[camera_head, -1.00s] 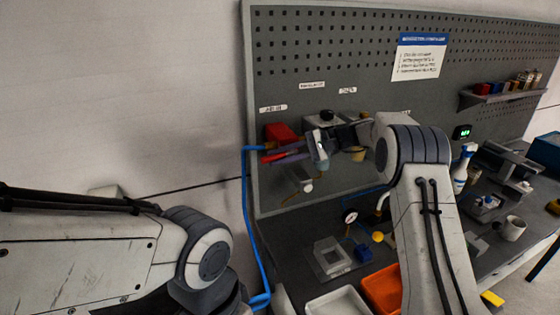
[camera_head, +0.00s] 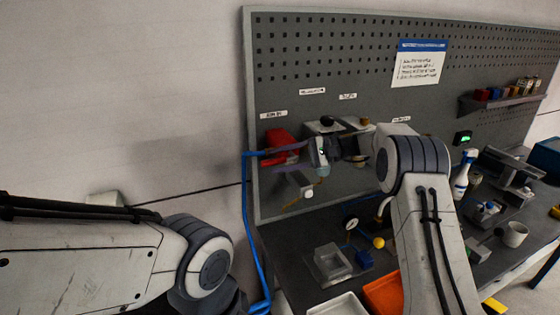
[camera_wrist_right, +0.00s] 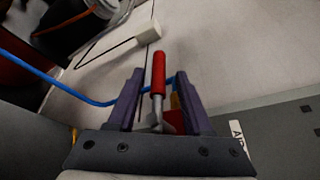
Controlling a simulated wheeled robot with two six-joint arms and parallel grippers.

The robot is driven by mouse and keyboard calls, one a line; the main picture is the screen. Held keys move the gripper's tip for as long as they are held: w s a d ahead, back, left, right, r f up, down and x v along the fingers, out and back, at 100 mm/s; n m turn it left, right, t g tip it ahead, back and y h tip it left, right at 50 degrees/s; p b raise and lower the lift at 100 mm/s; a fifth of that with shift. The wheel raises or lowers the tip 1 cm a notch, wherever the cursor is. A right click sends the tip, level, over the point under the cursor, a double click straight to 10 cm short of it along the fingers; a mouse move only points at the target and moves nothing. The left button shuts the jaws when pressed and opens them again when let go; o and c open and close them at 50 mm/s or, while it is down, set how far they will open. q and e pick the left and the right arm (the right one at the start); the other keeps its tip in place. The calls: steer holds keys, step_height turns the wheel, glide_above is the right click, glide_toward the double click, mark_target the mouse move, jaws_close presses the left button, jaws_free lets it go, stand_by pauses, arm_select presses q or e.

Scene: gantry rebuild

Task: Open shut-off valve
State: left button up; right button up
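The shut-off valve shows as red parts (camera_head: 278,137) at the left end of the grey panel, under a small white label. In the right wrist view, its red lever handle (camera_wrist_right: 158,73) stands upright in the picture on a metal stem. My right gripper (camera_head: 272,157) is at the valve. In the right wrist view, the purple fingers of this gripper (camera_wrist_right: 158,85) are spread on both sides of the handle, with a gap on each side. The valve body is mostly hidden behind the gripper. My left gripper is out of view; only my left arm shows at lower left.
A blue hose (camera_head: 246,210) runs down the panel's left edge. Below are a pressure gauge (camera_head: 351,224), a clear square fixture (camera_head: 330,262), a blue block (camera_head: 364,258), a white tray (camera_head: 338,305) and an orange tray (camera_head: 384,291).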

steer(key=shift+d, duration=0.3)
steer(key=d+r+b, duration=0.2)
steer(key=d+b, duration=0.1)
steer(key=d, duration=0.6)
steer(key=shift+d, duration=0.35)
steer(key=shift+s, duration=0.15)
